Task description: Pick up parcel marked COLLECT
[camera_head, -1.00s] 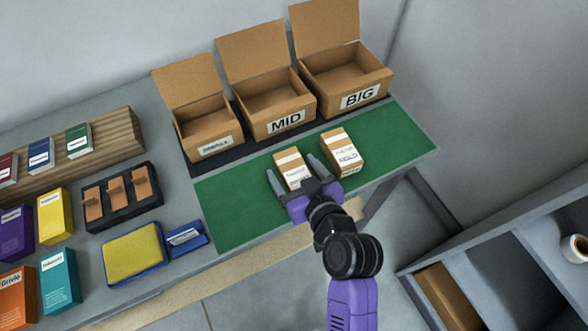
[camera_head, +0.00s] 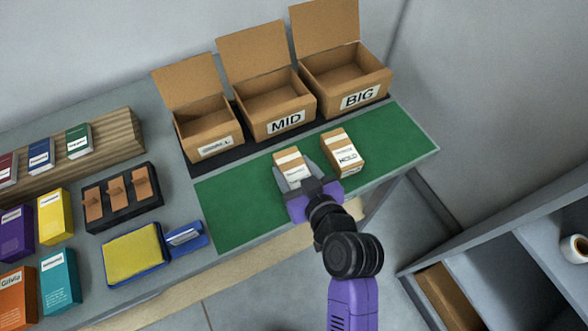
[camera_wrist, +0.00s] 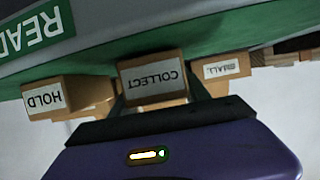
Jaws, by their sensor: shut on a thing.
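The parcel marked COLLECT (camera_wrist: 153,82) is a small brown box with a white label. In the head view the same parcel (camera_head: 289,163) stands on the green mat (camera_head: 235,212), and its label is too small to read there. My gripper (camera_head: 302,174) is shut on this parcel, with one finger on each side. In the wrist view the parcel sits between the fingers, its label upside down. A second parcel, marked HOLD (camera_head: 345,155), stands just to the right on the mat, apart from my gripper; it also shows in the wrist view (camera_wrist: 45,97).
Open cartons marked SMALL (camera_head: 210,142), MID (camera_head: 283,118) and BIG (camera_head: 355,95) stand behind the mat. A black tray (camera_head: 122,205), a yellow pad (camera_head: 133,254) and coloured boxes (camera_head: 55,213) are at left. The mat's left part is clear. A shelf unit (camera_head: 500,232) is at right.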

